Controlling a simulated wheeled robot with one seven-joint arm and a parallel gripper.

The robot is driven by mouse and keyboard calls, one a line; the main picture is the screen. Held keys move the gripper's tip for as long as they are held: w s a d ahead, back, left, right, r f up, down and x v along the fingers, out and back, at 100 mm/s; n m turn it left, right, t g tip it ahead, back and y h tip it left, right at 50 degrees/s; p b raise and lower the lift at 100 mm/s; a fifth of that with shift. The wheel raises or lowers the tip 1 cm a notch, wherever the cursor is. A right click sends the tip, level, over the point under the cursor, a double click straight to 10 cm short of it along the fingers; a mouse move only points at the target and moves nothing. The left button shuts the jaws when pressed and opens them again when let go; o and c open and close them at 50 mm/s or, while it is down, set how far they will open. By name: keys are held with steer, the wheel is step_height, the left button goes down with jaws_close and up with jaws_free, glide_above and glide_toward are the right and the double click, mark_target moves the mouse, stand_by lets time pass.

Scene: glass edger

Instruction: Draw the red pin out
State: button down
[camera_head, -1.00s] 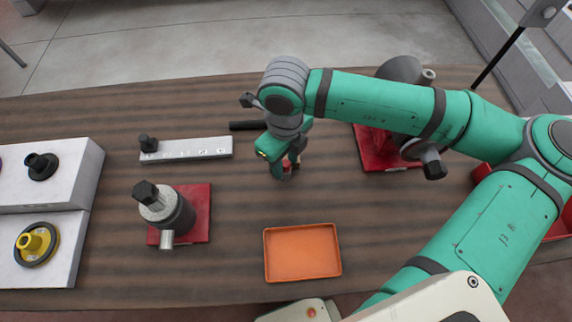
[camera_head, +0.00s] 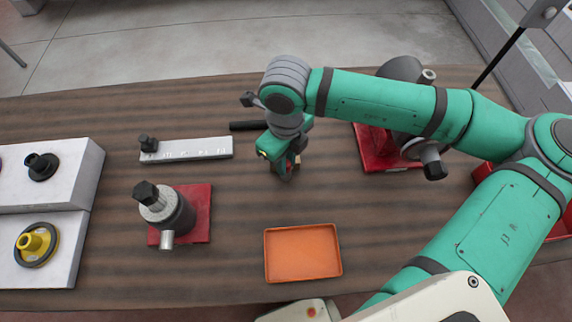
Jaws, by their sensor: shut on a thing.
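My gripper (camera_head: 286,170) points down over the middle of the table, between the two red-based fixtures and above the orange tray. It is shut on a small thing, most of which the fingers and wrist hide. A trace of red at the fingers suggests the red pin, but its shape and how far it is out cannot be made out. Whatever it sits in is also hidden under the gripper.
A grey cylinder (camera_head: 178,211) with a black knob stands on a red plate at left. An orange tray (camera_head: 302,276) lies in front. A marked grey bar (camera_head: 190,151) and a black rod (camera_head: 247,126) lie behind. Another red plate (camera_head: 372,153) is at right, partly behind my arm.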

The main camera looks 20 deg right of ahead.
steer(key=shift+r, duration=0.65)
stand_by(0.4)
steer(key=shift+r, duration=2.6)
steer(key=shift+r, duration=0.1)
step_height(320, 180, up, 4)
steer(key=shift+f, duration=0.1)
